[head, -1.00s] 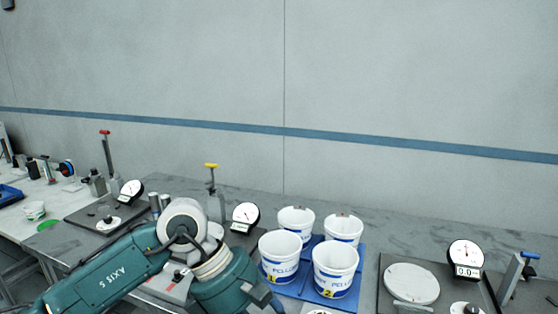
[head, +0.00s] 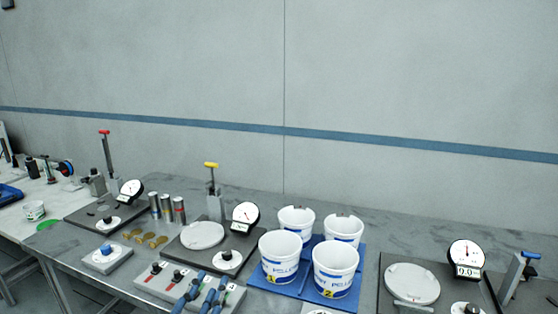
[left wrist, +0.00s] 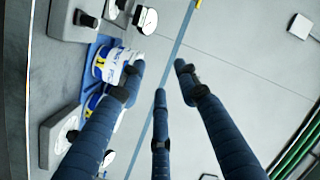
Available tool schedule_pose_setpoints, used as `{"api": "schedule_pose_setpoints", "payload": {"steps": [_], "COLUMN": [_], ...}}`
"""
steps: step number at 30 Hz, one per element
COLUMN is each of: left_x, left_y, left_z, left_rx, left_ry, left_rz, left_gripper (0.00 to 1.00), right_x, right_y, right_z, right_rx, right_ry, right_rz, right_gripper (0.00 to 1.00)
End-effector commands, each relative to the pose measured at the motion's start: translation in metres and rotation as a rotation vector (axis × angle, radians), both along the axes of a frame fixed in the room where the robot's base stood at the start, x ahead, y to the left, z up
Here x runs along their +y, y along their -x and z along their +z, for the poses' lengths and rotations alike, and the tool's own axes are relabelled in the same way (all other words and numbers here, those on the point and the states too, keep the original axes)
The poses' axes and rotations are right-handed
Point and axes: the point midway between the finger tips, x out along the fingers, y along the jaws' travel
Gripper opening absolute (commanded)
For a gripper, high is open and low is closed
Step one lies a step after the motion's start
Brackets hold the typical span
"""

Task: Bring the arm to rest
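My left gripper (head: 204,292) shows only as blue finger ends at the bottom edge of the head view, in front of a grey box with red marks and black knobs (head: 170,280). In the left wrist view the gripper (left wrist: 160,82) has three blue fingers spread apart with nothing between them. The rest of the left arm is out of the head view. My right gripper is in neither view.
White buckets (head: 336,272) stand on a blue tray (head: 300,290) right of the fingers. Dial gauge stands, one with a yellow-topped lever (head: 212,185), metal cylinders (head: 167,208) and brass discs (head: 145,238) crowd the bench. A right-hand gauge (head: 466,258) stands beyond the buckets.

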Motion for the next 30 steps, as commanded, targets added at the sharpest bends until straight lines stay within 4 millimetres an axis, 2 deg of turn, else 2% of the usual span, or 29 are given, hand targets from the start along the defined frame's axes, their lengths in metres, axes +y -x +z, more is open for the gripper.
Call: {"api": "schedule_pose_setpoints", "payload": {"steps": [1, 3, 6, 9, 12, 15, 23, 30], "left_x": [0.013, 0.029, 0.045, 0.054, 0.058, 0.06, 0.061, 0.058], "left_y": [0.013, 0.036, 0.079, 0.123, 0.162, 0.198, 0.282, 0.27], "left_z": [-0.035, -0.082, -0.141, -0.184, -0.213, -0.234, -0.265, -0.334], "left_rx": [0.118, 0.282, 0.504, 0.687, 0.831, 0.95, 1.208, 1.241], "left_ry": [0.051, 0.116, 0.195, 0.256, 0.297, 0.328, 0.384, 0.375], "left_rz": [0.041, 0.099, 0.177, 0.239, 0.285, 0.324, 0.404, 0.411], "left_gripper": [0.33, 0.33, 0.33, 0.33, 0.33, 0.33, 0.33, 0.33], "right_x": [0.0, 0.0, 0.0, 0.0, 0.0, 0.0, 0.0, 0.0], "right_y": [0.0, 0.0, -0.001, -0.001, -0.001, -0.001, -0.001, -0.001], "right_z": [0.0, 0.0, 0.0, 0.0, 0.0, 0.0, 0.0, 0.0], "right_rx": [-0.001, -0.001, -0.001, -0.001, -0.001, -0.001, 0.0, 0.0], "right_ry": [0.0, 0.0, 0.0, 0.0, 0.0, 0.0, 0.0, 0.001], "right_rz": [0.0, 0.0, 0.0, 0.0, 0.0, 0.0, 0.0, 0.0], "right_gripper": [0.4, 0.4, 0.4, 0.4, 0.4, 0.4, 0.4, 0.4]}}
